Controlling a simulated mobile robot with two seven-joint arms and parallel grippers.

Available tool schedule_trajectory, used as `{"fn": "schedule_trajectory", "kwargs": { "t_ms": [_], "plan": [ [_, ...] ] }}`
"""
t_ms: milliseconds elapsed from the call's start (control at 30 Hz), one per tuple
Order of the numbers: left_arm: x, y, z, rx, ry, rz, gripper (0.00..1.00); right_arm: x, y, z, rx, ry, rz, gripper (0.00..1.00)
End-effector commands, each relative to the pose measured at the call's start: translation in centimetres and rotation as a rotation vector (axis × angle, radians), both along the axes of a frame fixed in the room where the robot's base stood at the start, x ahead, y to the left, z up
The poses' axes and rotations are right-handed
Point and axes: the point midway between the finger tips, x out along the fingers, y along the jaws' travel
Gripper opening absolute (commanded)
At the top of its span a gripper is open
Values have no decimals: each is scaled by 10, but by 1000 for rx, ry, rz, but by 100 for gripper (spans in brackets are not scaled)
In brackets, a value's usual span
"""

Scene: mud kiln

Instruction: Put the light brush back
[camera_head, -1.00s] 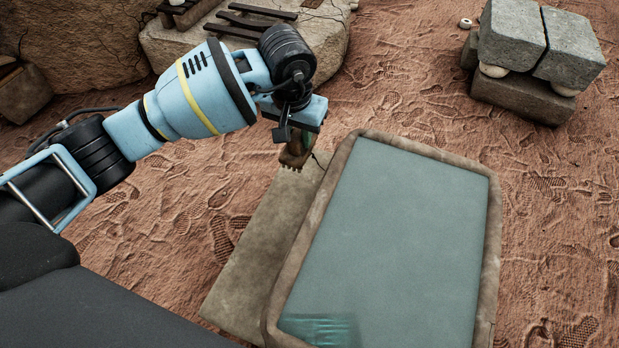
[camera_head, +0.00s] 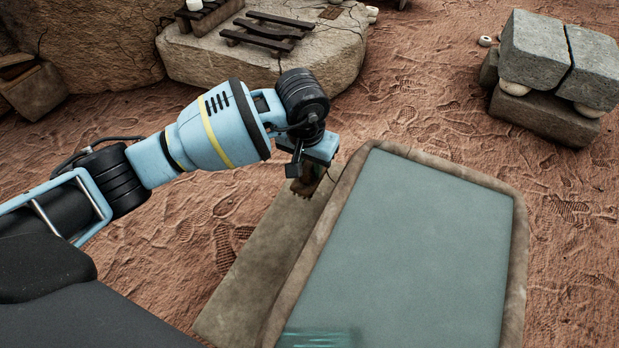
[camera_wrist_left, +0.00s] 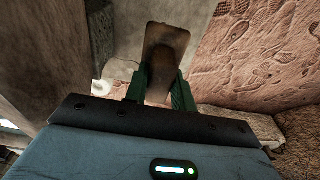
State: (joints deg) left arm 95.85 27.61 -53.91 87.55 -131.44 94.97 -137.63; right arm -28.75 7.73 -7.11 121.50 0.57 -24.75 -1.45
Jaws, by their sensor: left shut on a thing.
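My left gripper (camera_head: 312,172) is shut on a brown brush (camera_head: 306,187) near the upper end of a long grey-brown plank or ledge beside the trough. In the left wrist view, the green fingers (camera_wrist_left: 160,92) hold the brush's flat brown body (camera_wrist_left: 165,48) between them. The gripper covers much of the brush in the head view. I cannot tell whether the brush touches the plank (camera_head: 262,268). My right gripper is not in view.
A stone-rimmed trough (camera_head: 517,270) with a flat grey-green surface lies just right of the plank. Stacked stone blocks (camera_head: 545,75) stand at the upper right. A pale stone slab (camera_head: 335,60) with dark wooden slats (camera_head: 265,33) is at the back. Open sandy ground lies between.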

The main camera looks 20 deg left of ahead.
Motion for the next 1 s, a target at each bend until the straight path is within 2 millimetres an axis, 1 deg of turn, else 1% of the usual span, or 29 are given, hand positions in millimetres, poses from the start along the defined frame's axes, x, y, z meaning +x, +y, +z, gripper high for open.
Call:
{"fn": "schedule_trajectory", "kwargs": {
  "t_ms": [300, 333, 400, 633, 800, 833, 967, 1000],
  "plan": [
    [-1, -1, -45, -2, 4, 0, 4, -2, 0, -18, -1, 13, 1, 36],
    [-1, -1, -47, -2, 3, 0, 4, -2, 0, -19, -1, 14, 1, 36],
    [0, -1, -50, -1, 2, 0, 4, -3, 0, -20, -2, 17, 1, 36],
    [0, 0, -49, 0, 1, -1, 4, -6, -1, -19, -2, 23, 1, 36],
    [0, 0, -53, 0, 1, -1, 4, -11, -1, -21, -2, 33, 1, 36],
    [0, 0, -53, 0, 2, -1, 29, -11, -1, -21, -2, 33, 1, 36],
    [-1, 0, -52, 0, 2, 0, 46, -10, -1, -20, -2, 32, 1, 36],
    [-1, 0, -52, 0, 2, 0, 47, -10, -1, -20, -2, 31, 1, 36]
  ]
}}
